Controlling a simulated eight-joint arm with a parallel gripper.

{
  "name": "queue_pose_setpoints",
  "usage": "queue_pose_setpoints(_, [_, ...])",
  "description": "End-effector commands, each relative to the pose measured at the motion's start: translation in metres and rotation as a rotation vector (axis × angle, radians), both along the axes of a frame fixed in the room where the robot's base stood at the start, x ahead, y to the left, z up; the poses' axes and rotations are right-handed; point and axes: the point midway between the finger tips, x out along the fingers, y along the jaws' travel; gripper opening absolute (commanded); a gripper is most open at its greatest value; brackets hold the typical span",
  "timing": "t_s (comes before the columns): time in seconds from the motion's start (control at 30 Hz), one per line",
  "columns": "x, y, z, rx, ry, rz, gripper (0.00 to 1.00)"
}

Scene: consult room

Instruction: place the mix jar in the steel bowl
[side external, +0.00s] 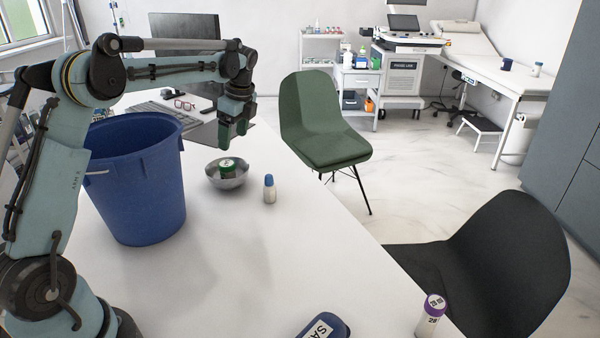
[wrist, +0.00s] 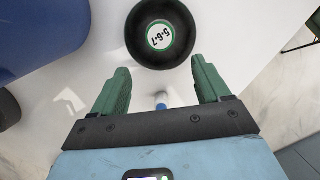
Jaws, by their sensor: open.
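The steel bowl (side external: 227,184) stands on the white table, and it shows dark and round at the top of the wrist view (wrist: 133,47). A small jar with a green lid (side external: 227,166), taken to be the mix jar, sits inside the bowl. Its green-rimmed, white labelled lid faces up in the wrist view (wrist: 160,36). My gripper (side external: 234,132) is open and empty, above the bowl and apart from it. Its two green fingers (wrist: 160,70) point toward the bowl in the wrist view, with nothing held between them.
A large blue bucket (side external: 140,185) stands left of the bowl. A white bottle with a blue cap (side external: 269,189) stands just right of it. A purple-capped bottle (side external: 431,314) and a dark blue case (side external: 324,327) are at the near edge. The table between is clear.

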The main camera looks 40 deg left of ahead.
Motion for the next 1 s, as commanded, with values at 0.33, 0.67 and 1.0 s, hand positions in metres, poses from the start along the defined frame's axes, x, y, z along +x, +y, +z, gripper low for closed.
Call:
queue_pose_setpoints(0.33, [-0.039, -0.084, 0.043, -0.053, -0.307, 0.309, 0.76])
queue_pose_setpoints(0.67, [-0.104, -0.159, 0.045, -0.234, -0.579, 0.67, 0.76])
queue_pose_setpoints(1.0, [-0.165, -0.211, 0.011, -0.49, -0.733, 1.019, 0.76])
